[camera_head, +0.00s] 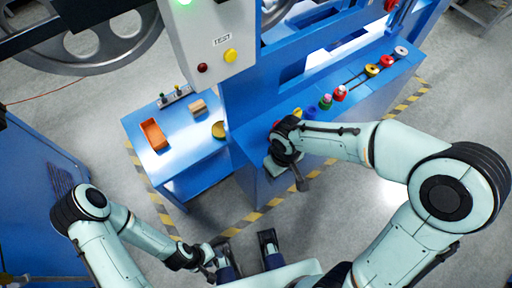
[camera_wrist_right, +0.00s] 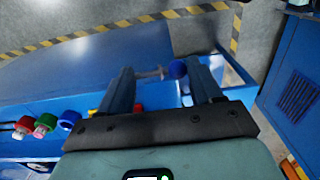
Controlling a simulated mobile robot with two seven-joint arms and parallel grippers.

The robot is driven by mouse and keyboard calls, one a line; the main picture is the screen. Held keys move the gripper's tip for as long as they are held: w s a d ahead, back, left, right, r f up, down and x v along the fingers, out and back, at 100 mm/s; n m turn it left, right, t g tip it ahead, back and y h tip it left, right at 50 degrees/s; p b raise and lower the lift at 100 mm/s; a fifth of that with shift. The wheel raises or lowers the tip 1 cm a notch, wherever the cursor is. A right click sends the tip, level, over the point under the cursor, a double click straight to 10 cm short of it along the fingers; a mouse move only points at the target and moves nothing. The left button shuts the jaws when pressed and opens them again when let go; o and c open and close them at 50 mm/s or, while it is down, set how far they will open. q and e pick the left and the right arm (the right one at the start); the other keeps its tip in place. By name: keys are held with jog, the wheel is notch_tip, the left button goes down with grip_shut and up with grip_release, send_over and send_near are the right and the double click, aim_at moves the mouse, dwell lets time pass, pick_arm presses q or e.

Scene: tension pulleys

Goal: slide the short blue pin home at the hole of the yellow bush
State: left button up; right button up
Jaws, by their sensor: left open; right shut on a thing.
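My right gripper (camera_wrist_right: 163,76) is shut on the short blue pin, whose blue round head (camera_wrist_right: 177,70) and grey shaft (camera_wrist_right: 150,74) show between its two fingers. In the head view this gripper (camera_head: 284,152) is at the near left end of the blue bench and hides the pin. A small yellow part (camera_head: 297,113) shows just behind it, partly covered; I cannot tell if it is the yellow bush. Its hole is not visible. My left gripper (camera_head: 245,256) is open and empty, low in the head view, away from the bench.
A side table holds an orange tray (camera_head: 154,134) and a tan block (camera_head: 198,106). A grey control box (camera_head: 213,45) overhangs the bench.

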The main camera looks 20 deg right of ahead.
send_over(255, 154)
jog(key=shift+s+f+p, duration=0.2)
jog(key=shift+f+p, duration=0.1)
jog(key=shift+f, duration=0.4)
jog(key=shift+s+f, duration=0.1)
jog(key=shift+f, duration=0.75)
jog(key=f, duration=0.3)
jog(key=shift+w+f, duration=0.25)
jog(key=shift+f+b, duration=0.15)
jog(key=shift+b, duration=0.15)
jog(key=o, duration=1)
